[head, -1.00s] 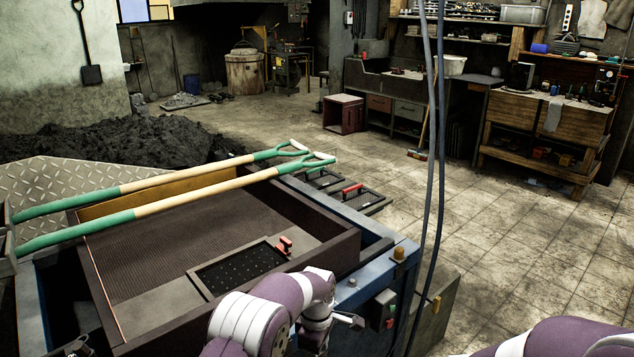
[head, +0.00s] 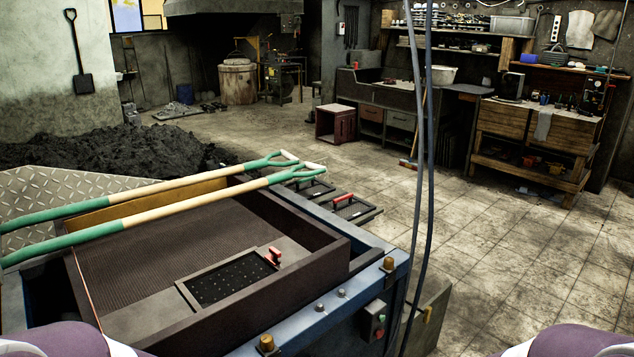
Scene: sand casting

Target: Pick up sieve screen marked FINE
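I cannot read any FINE marking. Parts of my purple arms show at the bottom edge. Neither gripper is in view.
Two shovels with green and wooden shafts (head: 170,212) lie across the box. Dark cables (head: 425,180) hang right of the machine. A control box (head: 376,320) with buttons is on its side. Open tiled floor (head: 500,260) lies to the right.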

